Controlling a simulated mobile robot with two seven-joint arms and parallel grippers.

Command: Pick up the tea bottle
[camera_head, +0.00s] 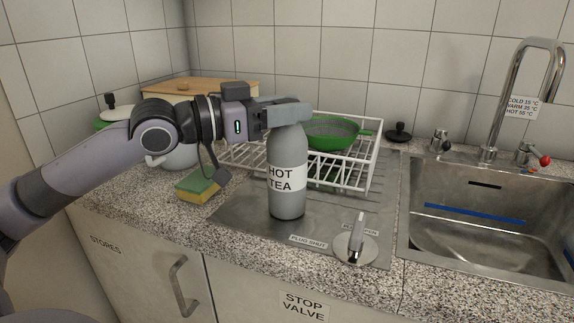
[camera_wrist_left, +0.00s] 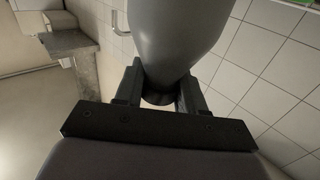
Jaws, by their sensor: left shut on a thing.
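The tea bottle (camera_head: 288,178) is grey and upright, with a white label reading HOT TEA. It is at the metal drainboard in front of the dish rack; I cannot tell whether its base touches the drainboard. My left gripper (camera_head: 287,115) comes in from the left and is shut on the top of the bottle. In the left wrist view, the gripper's fingers (camera_wrist_left: 160,92) lie on both sides of the bottle's narrow neck, and the grey body (camera_wrist_left: 175,35) widens beyond them. The gripper hides the bottle's cap in the head view. My right gripper is not in view.
A white dish rack (camera_head: 350,165) with a green pan (camera_head: 330,132) stands behind the bottle. A yellow-green sponge (camera_head: 197,188) lies to the left. A metal plug with a handle (camera_head: 355,245) lies at the front right. The sink (camera_head: 480,235) and tap (camera_head: 520,75) are to the right.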

